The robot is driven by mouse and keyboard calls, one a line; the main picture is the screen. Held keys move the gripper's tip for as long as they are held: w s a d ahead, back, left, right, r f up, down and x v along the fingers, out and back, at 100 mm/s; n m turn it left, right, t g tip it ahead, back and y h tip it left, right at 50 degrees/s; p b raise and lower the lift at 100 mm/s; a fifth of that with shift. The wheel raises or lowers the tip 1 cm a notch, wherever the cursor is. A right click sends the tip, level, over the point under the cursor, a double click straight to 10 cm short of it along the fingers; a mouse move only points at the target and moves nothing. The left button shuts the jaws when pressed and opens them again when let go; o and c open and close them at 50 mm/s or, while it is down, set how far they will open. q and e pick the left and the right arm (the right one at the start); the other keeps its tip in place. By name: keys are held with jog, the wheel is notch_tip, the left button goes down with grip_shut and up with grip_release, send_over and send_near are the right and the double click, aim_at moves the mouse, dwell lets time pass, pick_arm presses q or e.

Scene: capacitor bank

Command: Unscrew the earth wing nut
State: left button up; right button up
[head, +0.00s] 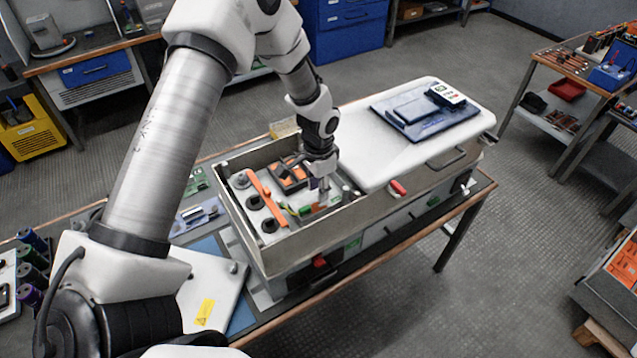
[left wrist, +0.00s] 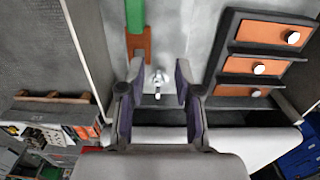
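My left gripper (head: 322,188) reaches down into the open grey box, near its right inner end. In the left wrist view the two fingers (left wrist: 159,76) stand apart, with a small shiny metal fitting, apparently the earth wing nut (left wrist: 158,80), showing between them. Gaps show on both sides of it, so the fingers do not grip it. A green strip with an orange end (left wrist: 137,45) lies just beyond the left finger. In the head view the wing nut is too small and hidden by the gripper to make out. My right gripper is in neither view.
The box walls (head: 300,245) rise around the gripper. Inside are an orange bar (head: 265,195), black round terminals and an orange-and-black block (left wrist: 262,65). A white lid (head: 380,140) beside the box carries a blue folder and a meter (head: 446,94). A white panel (head: 212,290) lies in front.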

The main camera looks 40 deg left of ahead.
pick_arm(q)
jog(key=shift+w+d+f, duration=0.1)
jog(key=shift+w+f, duration=0.05)
jog(key=shift+w, duration=0.05)
grip_shut()
jog(key=shift+s, duration=0.1)
jog(key=shift+a+m, duration=0.2)
jog(key=shift+m, duration=0.7)
